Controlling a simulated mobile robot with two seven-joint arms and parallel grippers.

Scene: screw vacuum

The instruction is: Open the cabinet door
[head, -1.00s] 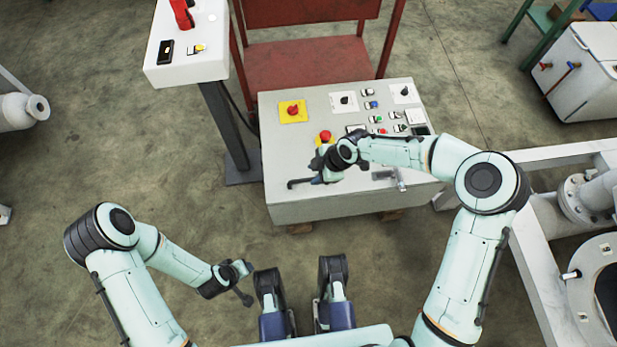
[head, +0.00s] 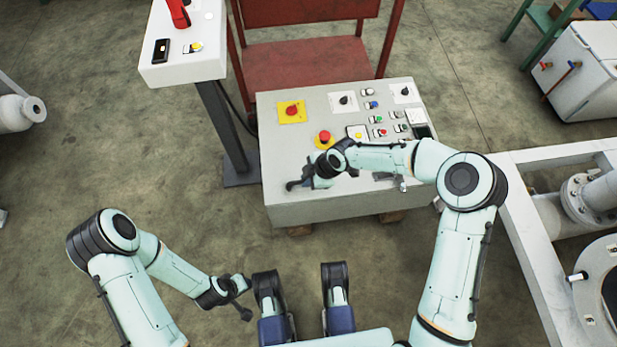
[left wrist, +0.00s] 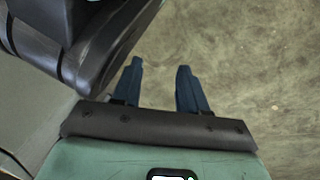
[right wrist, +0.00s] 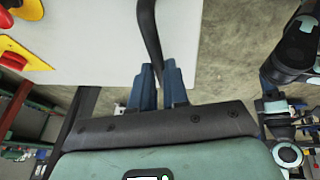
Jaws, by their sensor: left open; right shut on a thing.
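The cabinet (head: 320,206) is a light grey box with a control panel on its sloped top. A dark bar-like handle (head: 293,185) is at its near left edge; it also shows as a curved black bar (right wrist: 149,32) in the right wrist view. My right gripper (head: 305,178) is shut on this handle, which passes between its blue fingers (right wrist: 160,82). The arm hides part of the cabinet's near edge. My left gripper (left wrist: 160,78) is open and empty above the floor, low in the head view, apart from the cabinet.
A white pedestal box (head: 182,62) on a dark post stands left of the cabinet. A red metal frame (head: 305,65) is behind it. A white pipe frame (head: 525,240) is close on the right. The concrete floor (head: 150,165) at the left is clear.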

